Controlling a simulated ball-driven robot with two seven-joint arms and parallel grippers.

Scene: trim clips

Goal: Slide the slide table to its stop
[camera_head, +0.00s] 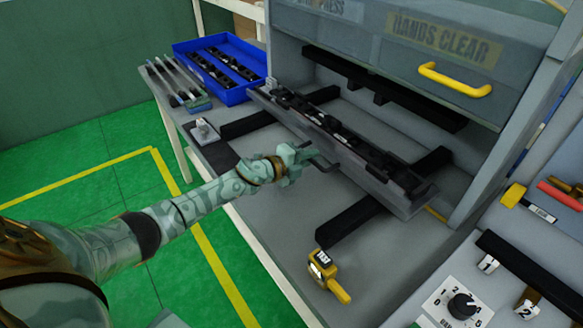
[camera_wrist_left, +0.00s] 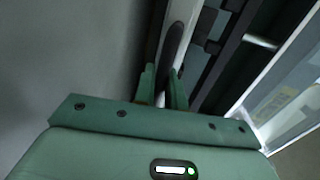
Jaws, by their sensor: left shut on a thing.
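The slide table (camera_head: 372,182) is a long grey tray carrying a row of black trim parts. It lies across two black rails (camera_head: 348,222) in front of the press opening. A dark handle (camera_head: 326,164) sticks out from its front side. My left gripper (camera_head: 307,154) is shut on this handle from the front. In the left wrist view the green fingers (camera_wrist_left: 161,84) stand either side of the dark handle bar (camera_wrist_left: 174,46). The fingers partly hide the grip. My right gripper is not in view.
The press has a yellow-handled guard (camera_head: 455,80) above the opening. A blue bin (camera_head: 232,95) with black parts stands at the back left. A yellow-and-black device (camera_head: 326,272) sits on the front bench. A control panel with a knob (camera_head: 462,306) is at the lower right.

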